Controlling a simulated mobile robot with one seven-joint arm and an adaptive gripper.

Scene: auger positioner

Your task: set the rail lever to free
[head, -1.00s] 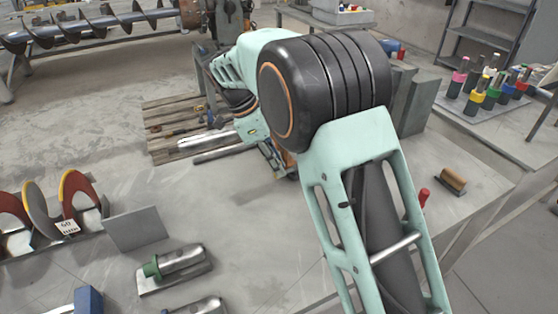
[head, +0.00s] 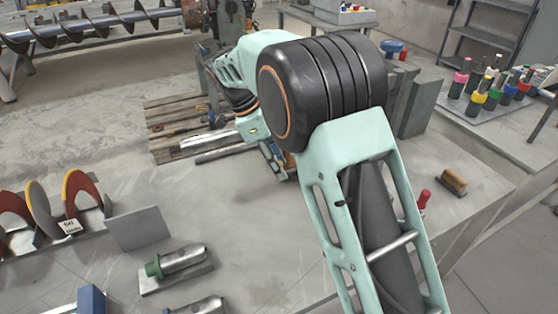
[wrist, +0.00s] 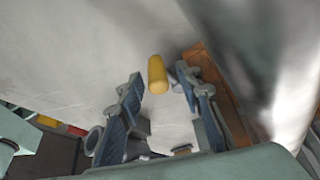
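A yellow rounded handle (wrist: 157,75) shows in the wrist view, just beyond and between the fingertips. It looks like the grip of a lever, but I cannot tell for sure that it is the rail lever or which way it is set. My gripper (wrist: 160,80) is open, with one blue-padded finger on each side of the handle. Gaps show beside the handle, and I see no clear contact. In the head view my gripper (head: 277,160) is partly hidden behind my arm, and the yellow handle cannot be made out there.
An orange-brown bar (wrist: 215,90) runs close beside the right finger. On the grey table, a metal cylinder with a green end (head: 180,262), an upright grey plate (head: 138,228) and a wooden-handled brush (head: 454,182) stand apart from my gripper. A wooden pallet (head: 180,125) lies beyond.

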